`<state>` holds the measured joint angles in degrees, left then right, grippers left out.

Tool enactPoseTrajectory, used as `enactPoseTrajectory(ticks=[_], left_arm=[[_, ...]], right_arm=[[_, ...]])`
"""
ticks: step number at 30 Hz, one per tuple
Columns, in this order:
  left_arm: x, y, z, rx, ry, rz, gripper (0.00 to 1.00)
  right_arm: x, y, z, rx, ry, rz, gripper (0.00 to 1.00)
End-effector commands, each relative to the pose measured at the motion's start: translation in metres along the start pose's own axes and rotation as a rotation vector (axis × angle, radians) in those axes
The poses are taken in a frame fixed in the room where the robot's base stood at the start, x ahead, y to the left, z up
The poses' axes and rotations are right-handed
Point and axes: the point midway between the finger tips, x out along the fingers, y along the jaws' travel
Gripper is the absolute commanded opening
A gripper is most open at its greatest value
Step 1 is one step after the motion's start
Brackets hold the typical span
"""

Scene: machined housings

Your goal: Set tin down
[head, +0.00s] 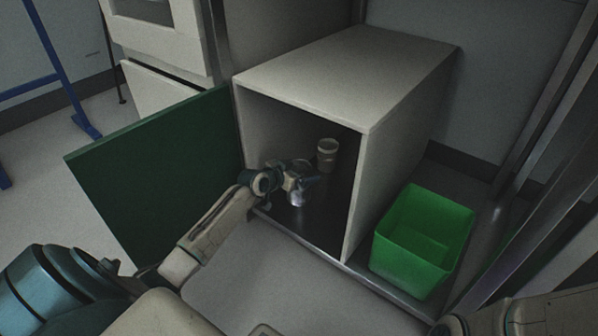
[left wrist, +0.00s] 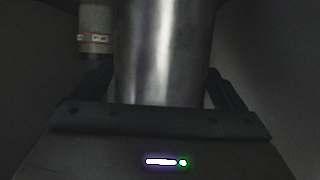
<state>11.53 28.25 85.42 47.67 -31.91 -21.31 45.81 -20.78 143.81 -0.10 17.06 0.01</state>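A shiny metal tin (head: 297,198) is just inside the open cabinet, near its front. It fills the middle of the left wrist view (left wrist: 163,50) as an upright bare cylinder. My left gripper (head: 300,182) reaches in through the cabinet opening. Its two fingers lie against both sides of the tin, so it looks shut on it. The tin's base is low over the dark cabinet floor (head: 318,228); I cannot tell whether it touches. My right gripper is not in view.
A pale container (head: 327,154) stands deeper in the cabinet (head: 345,75); its red-marked band shows in the left wrist view (left wrist: 95,38). The green door (head: 150,170) is swung open to the left. A green bin (head: 421,243) stands right of the cabinet.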

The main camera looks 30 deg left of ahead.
Motion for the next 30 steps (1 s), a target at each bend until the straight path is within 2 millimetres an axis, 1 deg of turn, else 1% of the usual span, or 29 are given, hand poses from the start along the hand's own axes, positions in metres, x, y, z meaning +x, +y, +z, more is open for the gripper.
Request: enactPoseTrajectory(ticks=[8,11,14,21,24,27,30], left_arm=[[0.0,0.0,-0.001,0.0,0.0,0.0,0.97],[-0.003,0.0,-0.005,0.001,0.0,0.0,0.97],[-0.015,-0.001,-0.005,0.003,-0.003,-0.001,0.97],[-0.053,0.0,-0.006,0.003,-0.004,0.0,0.97],[-0.065,0.0,-0.006,0.003,-0.002,-0.001,0.97],[-0.073,0.0,-0.004,0.001,-0.002,0.0,0.97],[-0.076,0.0,-0.004,0.001,0.0,0.0,0.97]], right_arm=[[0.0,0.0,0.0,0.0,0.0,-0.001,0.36],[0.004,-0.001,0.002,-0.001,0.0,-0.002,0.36],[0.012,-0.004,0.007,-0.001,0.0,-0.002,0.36],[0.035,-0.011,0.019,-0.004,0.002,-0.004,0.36],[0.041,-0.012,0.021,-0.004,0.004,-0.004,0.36],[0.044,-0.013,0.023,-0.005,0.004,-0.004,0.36],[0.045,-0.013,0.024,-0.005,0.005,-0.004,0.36]])
